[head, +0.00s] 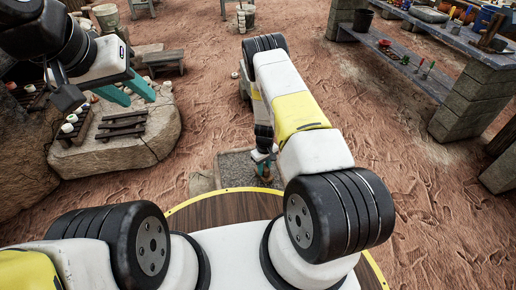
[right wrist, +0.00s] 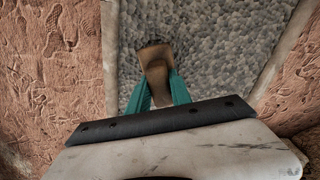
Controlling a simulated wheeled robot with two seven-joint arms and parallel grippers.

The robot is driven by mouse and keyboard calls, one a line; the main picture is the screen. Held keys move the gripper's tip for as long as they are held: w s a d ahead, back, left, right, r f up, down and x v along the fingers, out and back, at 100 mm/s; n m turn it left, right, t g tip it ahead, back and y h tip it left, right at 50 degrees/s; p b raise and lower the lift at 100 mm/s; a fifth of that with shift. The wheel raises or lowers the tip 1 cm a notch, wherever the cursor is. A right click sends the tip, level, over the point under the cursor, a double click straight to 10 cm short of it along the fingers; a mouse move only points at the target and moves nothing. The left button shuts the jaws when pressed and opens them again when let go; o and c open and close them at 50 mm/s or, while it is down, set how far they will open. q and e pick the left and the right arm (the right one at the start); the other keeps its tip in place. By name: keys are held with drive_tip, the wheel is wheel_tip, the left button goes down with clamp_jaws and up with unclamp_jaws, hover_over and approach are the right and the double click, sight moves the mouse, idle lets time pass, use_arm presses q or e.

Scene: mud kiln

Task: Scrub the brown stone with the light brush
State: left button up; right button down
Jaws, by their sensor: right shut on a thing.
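My right gripper (right wrist: 160,88) is shut on a tan, wooden-looking thing with a dark far end (right wrist: 155,68), likely the light brush; its teal fingers press on both sides of it. It is over grey gravel, and I cannot tell whether it touches the gravel. In the head view my right gripper (head: 264,170) is low in the middle, at the gravel, with the held thing small and partly hidden. My left gripper (head: 141,98) is at the upper left with its teal fingers apart and nothing between them. I cannot make out a separate brown stone by the held thing.
The grey gravel bed (head: 236,168) has a pale stone border (head: 201,183). A large rock (head: 150,138) at the left bears small dark racks (head: 120,130) and pale pots. A stone-legged shelf (head: 470,105) stands at the right. Reddish ground between is open.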

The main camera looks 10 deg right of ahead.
drive_tip(key=shift+w+d, duration=0.2)
drive_tip(key=shift+w, duration=1.8)
drive_tip(key=shift+w+d, duration=0.25)
drive_tip(key=shift+w, duration=1.8)
drive_tip(key=shift+w+d, duration=0.2)
drive_tip(key=shift+w, duration=1.8)
drive_tip(key=shift+s+a, duration=0.5)
drive_tip(key=shift+s, duration=4.05)
drive_tip(key=shift+s+a, duration=0.45)
drive_tip(key=shift+s, duration=4.15)
drive_tip(key=shift+s+a, duration=0.5)
drive_tip(key=shift+s, duration=4.05)
drive_tip(key=shift+w+a, duration=0.2)
drive_tip(key=shift+w, duration=0.9)
drive_tip(key=shift+w+a, duration=0.2)
drive_tip(key=shift+w, duration=0.85)
drive_tip(key=shift+w+a, duration=0.2)
drive_tip(key=shift+w, duration=0.9)
